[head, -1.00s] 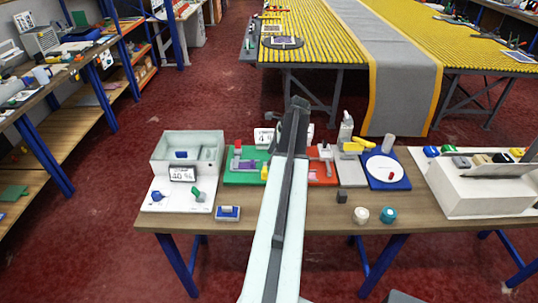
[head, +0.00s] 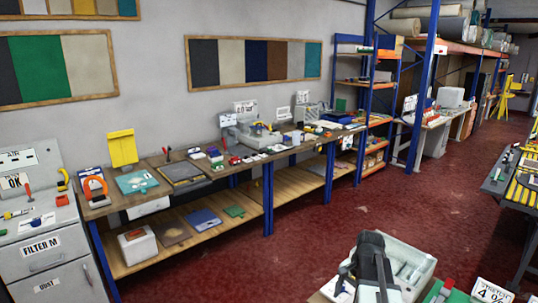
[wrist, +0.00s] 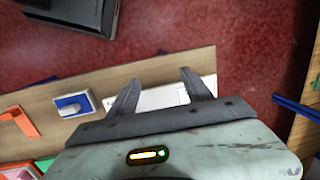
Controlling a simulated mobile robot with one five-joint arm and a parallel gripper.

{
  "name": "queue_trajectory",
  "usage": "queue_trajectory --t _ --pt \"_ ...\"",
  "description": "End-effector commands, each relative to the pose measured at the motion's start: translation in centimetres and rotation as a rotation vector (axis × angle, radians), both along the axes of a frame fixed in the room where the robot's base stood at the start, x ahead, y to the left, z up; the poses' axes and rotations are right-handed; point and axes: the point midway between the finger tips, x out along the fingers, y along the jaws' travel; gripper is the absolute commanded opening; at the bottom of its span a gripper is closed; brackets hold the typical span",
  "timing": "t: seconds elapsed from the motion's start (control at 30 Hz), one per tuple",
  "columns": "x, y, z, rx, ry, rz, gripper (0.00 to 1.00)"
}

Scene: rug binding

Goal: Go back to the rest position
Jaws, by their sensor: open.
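My gripper (wrist: 160,76) points over the edge of a wooden worktable (wrist: 190,64) in the wrist view. Its two fingers are spread apart, with nothing held between them. A white flat piece (wrist: 162,96) on the table shows behind and between the fingers. The height of the gripper above the table is hard to tell.
A long workbench (head: 240,160) full of tools runs along the wall, with a grey cabinet (head: 45,250) at left. Red floor (head: 300,230) between is clear.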

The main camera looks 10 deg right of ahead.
Motion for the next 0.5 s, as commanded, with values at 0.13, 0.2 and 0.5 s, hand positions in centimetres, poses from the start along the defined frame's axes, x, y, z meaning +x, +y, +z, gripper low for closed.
queue_trajectory --t 0.13,0.2,0.5 --pt "0.4 13.2 -0.2 -0.08 -0.013 0.511 0.58" --pt "0.0 17.7 -0.3 -0.11 -0.019 0.71 0.58" --pt "-1.3 25.2 -0.3 -0.164 -0.029 1.075 0.58"
